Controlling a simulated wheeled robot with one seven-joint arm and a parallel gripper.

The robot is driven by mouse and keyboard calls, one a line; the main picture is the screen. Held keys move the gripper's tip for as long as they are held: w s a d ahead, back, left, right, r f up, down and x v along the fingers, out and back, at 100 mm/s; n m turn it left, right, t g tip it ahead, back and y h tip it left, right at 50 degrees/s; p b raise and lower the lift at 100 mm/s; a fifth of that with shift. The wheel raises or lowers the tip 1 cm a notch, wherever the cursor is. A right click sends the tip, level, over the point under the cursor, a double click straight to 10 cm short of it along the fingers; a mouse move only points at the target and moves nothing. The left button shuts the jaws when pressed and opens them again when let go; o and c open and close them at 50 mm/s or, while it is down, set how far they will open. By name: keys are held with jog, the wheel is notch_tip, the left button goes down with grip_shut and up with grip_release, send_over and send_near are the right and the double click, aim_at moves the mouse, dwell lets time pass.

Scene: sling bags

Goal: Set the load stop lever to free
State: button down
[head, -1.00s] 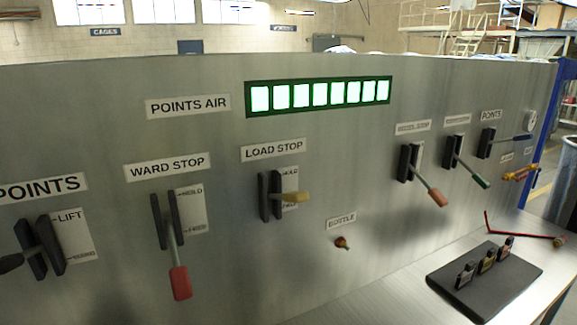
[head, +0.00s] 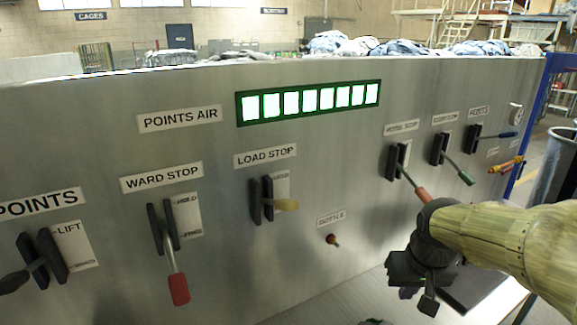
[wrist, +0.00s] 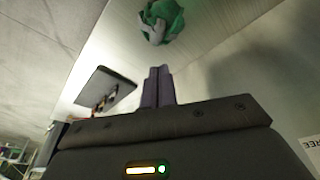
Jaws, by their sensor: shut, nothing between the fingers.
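The word at the plate's top is small, and the plate's lower end is hidden behind the handle. My gripper (head: 420,298) hangs to the right of and below this lever, well apart from it, over the ledge. In the wrist view my gripper's fingers (wrist: 158,86) are together and empty. The lever is not seen in that view.
The ward stop lever (head: 178,288), with a red handle, hangs down to the left. A small knob (head: 332,240) sits between the load stop lever and my gripper. The wrist view shows a green bundle (wrist: 168,18) and a dark tray (wrist: 100,82) on the ledge.

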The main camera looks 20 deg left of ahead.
jog(key=w+a+r+n+y+p, duration=0.1)
jog(key=a+r+n+p, duration=0.1)
jog(key=a+r, duration=0.55)
jog(key=a+r+n+p, duration=0.15)
jog(key=a+r, duration=0.35)
jog(key=r, duration=0.5)
jog(key=s+a+r+n+p, duration=0.1)
jog(key=s+a+r+p, duration=0.1)
jog(key=a+r, duration=0.3)
jog(key=s+a+r+n+y+p, duration=0.1)
jog(key=s+a+r+n+p, duration=0.1)
jog(key=r, duration=0.8)
jog(key=s+a, duration=0.1)
jog(key=a, duration=0.1)
jog(key=shift+s+a+r+p, duration=0.35)
jog(key=shift+r+p, duration=0.05)
jog(key=p, duration=0.1)
send_over(286, 199)
notch_tip(286, 199, down, 10)
jog(key=shift+a+r, duration=0.15)
jog(key=shift+s+d+f, duration=0.15)
jog(key=shift+f, duration=0.25)
jog(key=shift+s+d+f, duration=0.1)
jog(key=shift+d+f, duration=0.05)
jog(key=shift+f, duration=0.2)
jog(key=shift+s+d+f, duration=0.3)
jog(key=shift+f, duration=0.3)
jog(key=shift+f+p, duration=0.3)
jog(key=shift+f, duration=0.05)
